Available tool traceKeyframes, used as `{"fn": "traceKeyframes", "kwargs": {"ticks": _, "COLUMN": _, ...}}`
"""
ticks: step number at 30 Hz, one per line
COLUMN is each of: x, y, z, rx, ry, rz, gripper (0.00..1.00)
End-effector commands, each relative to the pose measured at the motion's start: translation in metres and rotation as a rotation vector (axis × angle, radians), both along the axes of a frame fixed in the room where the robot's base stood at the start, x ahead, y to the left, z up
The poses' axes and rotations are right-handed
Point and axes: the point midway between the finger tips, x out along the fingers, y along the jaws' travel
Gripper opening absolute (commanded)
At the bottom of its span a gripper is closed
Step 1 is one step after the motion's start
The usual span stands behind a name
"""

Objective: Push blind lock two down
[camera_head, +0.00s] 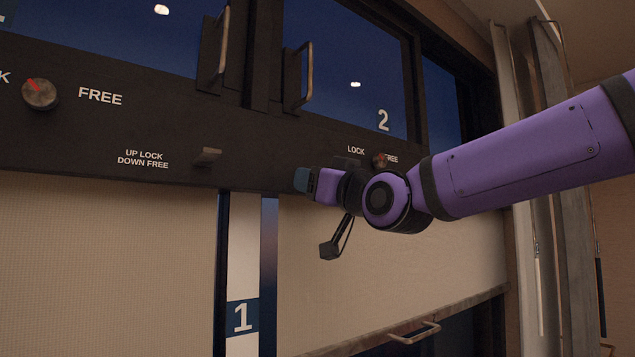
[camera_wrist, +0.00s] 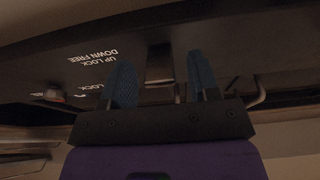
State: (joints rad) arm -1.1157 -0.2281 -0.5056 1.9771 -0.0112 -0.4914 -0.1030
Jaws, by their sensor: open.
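My gripper (camera_head: 302,180) is open and points left in front of the dark panel, in the head view. A grey lock lever (camera_head: 207,156) sticks out beside the "UP LOCK DOWN FREE" label, left of and apart from the fingertips there. The wrist view shows one such lever (camera_wrist: 160,65) framed between the two blue fingers of my gripper (camera_wrist: 162,82), right of the same label. I cannot tell whether it touches a finger or which window it serves. In the head view, any lever behind my arm near window 2 is hidden.
A knob (camera_head: 40,94) with a red mark sits at the left, and another (camera_head: 380,160) sits under window 2, close to my arm. Window handles (camera_head: 220,46) (camera_head: 303,76) stick out above the panel. A blind (camera_head: 400,255) hangs below, with a bottom handle (camera_head: 415,332).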

Motion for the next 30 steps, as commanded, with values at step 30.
{"fn": "traceKeyframes", "kwargs": {"ticks": 30, "x": -0.085, "y": -0.057, "z": -0.031, "rx": -0.001, "ry": 0.001, "rz": 0.0, "gripper": 0.55}}
